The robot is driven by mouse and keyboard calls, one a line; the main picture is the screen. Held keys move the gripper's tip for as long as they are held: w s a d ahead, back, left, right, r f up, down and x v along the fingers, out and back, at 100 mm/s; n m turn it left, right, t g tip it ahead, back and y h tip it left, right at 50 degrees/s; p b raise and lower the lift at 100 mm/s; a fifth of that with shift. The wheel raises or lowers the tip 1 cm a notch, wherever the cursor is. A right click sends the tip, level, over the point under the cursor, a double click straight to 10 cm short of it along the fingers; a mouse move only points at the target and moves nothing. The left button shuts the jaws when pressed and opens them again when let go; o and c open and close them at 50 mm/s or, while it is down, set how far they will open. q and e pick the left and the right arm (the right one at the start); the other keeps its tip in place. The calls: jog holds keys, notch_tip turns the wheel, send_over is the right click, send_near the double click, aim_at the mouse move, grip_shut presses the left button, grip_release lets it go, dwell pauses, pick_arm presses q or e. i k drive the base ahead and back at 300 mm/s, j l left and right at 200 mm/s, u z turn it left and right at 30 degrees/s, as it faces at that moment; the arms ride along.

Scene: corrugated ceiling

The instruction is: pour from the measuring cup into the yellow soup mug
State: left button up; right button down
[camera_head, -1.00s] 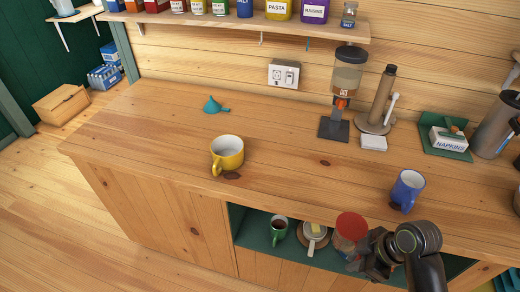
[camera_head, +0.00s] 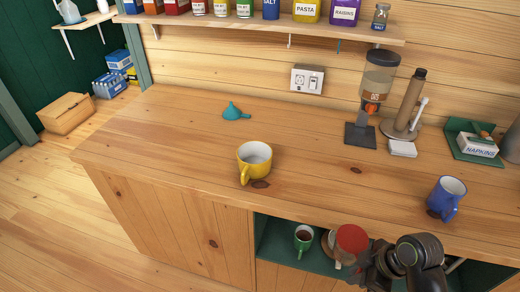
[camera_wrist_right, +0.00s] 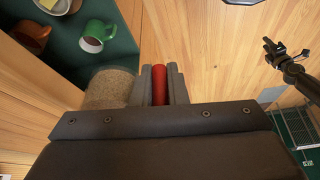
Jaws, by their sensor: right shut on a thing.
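The yellow soup mug (camera_head: 246,162) stands upright on the counter near its front edge, its inside pale. My right gripper (camera_head: 364,266) is shut on the measuring cup (camera_head: 352,240), a clear vessel with a red top, in front of the counter by the open shelf. The cup is well to the right of the mug and apart from it. In the right wrist view the fingers (camera_wrist_right: 160,80) grip its red handle, with its tan, grainy body (camera_wrist_right: 108,88) beside them. My left gripper (camera_wrist_right: 272,48) shows small in that view; its jaw opening is unclear.
A blue mug (camera_head: 446,198) stands at the right front of the counter (camera_head: 180,150). A teal funnel (camera_head: 234,112) lies behind the yellow mug. A dispenser (camera_head: 376,90) stands at the back. A green mug (camera_head: 303,238) sits on the shelf below. Counter between the mugs is clear.

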aim_at(255, 158)
jog(key=i+j, duration=0.1)
jog(key=j, duration=0.85)
jog(key=i+j, duration=0.1)
jog(key=j, duration=0.85)
